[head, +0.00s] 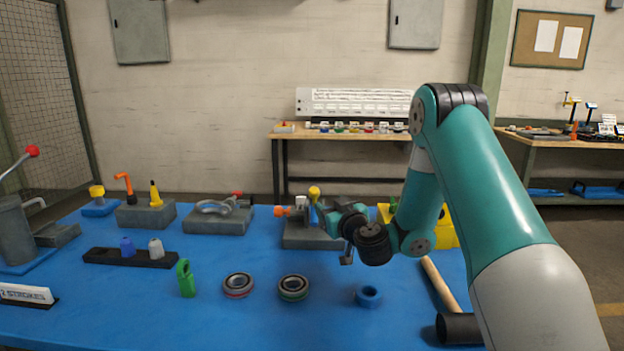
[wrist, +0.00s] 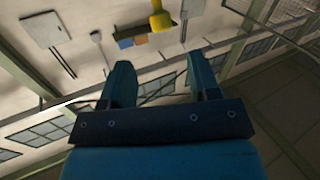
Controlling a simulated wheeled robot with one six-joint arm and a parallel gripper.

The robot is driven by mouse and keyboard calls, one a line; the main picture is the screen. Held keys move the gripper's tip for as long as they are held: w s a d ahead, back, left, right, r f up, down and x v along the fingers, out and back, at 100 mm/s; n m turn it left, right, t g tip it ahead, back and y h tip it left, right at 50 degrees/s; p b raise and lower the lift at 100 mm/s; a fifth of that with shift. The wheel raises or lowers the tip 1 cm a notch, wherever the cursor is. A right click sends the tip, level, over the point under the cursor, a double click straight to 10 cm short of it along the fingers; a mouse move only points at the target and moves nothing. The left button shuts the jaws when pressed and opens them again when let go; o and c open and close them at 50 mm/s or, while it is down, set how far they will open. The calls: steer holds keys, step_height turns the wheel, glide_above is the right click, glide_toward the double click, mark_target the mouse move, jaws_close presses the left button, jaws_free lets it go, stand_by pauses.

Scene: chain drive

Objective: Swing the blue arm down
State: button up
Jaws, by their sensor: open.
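I cannot pick out a blue arm for certain in either view. My gripper (head: 326,212) hangs over the middle of the blue table, by a grey block (head: 305,242) with an orange knob (head: 282,211) and a yellow knob (head: 314,191). My wrist hides part of this block. In the wrist view my gripper (wrist: 164,82) shows two teal fingers apart with nothing between them.
The blue table (head: 130,305) holds a clamp block (head: 217,222), a rack with two bobbins (head: 130,258), a green part (head: 186,279), two ring bearings (head: 238,284), a blue ring (head: 368,296) and a mallet (head: 440,284).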

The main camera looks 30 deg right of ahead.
mark_target(312, 190)
steer(key=w+p, duration=0.3)
steer(key=p, duration=0.1)
steer(key=w+d+p, duration=0.1)
steer(key=w+p, duration=0.2)
steer(key=w, duration=0.1)
steer(key=w+p, duration=0.4)
steer(key=shift+d+r+p, duration=0.15)
steer(key=shift+p, duration=0.15)
steer(key=shift+w+d, duration=0.15)
steer(key=shift+w, duration=0.4)
steer(key=shift+f, duration=0.2)
